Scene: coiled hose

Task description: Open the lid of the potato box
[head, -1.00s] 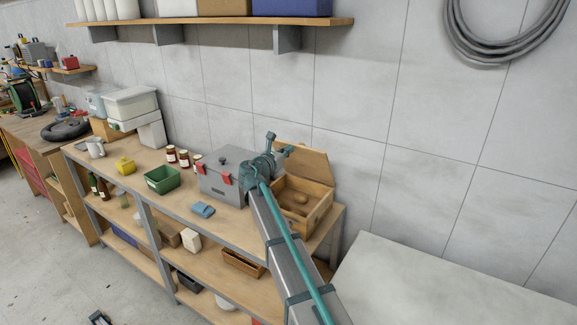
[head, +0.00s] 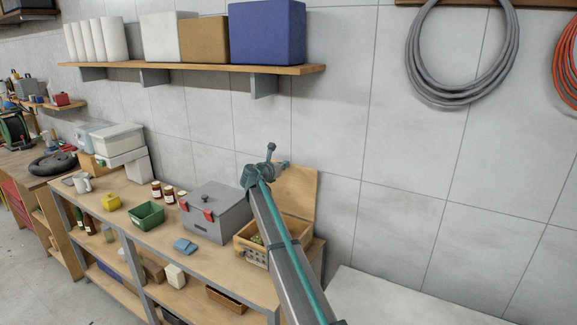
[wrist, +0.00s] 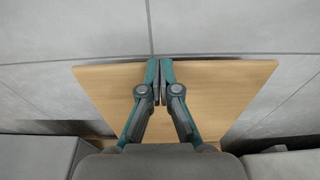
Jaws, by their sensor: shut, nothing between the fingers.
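The wooden potato box (head: 303,237) stands at the right end of the bench, beside a grey box. Its lid (head: 299,192) stands raised at the back, near the wall. The box's inside is partly exposed, but my arm hides much of it. In the wrist view my gripper (wrist: 157,66) is shut and empty, its fingertips together in front of the lid's flat wooden face (wrist: 215,85). I cannot tell whether the fingertips touch the lid. In the head view my arm reaches up across the box, its end overlapping the lid's upper left.
A grey box with red latches (head: 216,212) stands close to the left. A blue cloth (head: 185,246), green bin (head: 147,215) and jars (head: 168,193) are further left. A shelf (head: 190,75) with boxes hangs above. A pale surface (head: 385,300) lies at lower right.

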